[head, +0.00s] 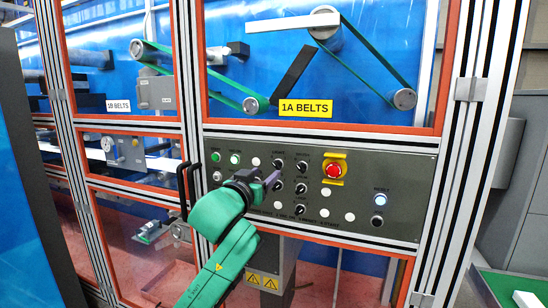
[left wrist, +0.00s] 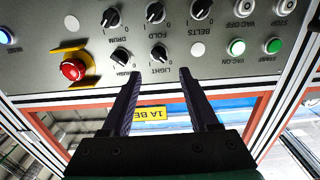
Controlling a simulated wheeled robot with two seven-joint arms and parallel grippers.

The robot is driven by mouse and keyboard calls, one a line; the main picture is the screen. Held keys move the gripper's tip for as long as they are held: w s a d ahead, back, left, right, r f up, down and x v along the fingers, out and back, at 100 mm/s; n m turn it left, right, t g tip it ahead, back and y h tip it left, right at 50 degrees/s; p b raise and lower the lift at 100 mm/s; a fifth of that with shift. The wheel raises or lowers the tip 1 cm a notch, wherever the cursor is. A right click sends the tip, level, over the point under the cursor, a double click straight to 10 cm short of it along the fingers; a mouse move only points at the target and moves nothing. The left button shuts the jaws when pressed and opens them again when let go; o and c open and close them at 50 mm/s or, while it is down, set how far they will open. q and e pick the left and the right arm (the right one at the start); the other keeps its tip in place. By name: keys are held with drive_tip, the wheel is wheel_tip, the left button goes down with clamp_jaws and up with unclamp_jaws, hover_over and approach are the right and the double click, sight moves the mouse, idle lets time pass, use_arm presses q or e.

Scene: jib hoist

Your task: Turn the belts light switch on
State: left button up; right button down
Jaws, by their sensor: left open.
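The LIGHT switch is a black rotary knob (head: 278,164) in the top row of knobs on the grey control panel, below the yellow 1A BELTS sign. In the left wrist view, which is upside down, the LIGHT knob (left wrist: 158,57) appears just beyond the fingertips, centred between them. I cannot tell its setting for certain. My left gripper (head: 268,181) is in front of the panel, a little below and left of that knob. Its two dark fingers (left wrist: 159,76) are open with nothing between them. They appear apart from the knob. My right gripper is not in view.
A red emergency button (head: 333,171) is to the right. A black handle (head: 187,188) protrudes at the panel's left. Aluminium posts flank the panel.

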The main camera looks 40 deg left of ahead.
sight(276, 165)
use_arm(q)
drive_tip(key=p+x, duration=0.2)
drive_tip(key=x, duration=0.6)
drive_tip(key=shift+d, duration=0.1)
drive_tip(key=shift+s+f, duration=0.1)
drive_tip(key=shift+s, duration=0.05)
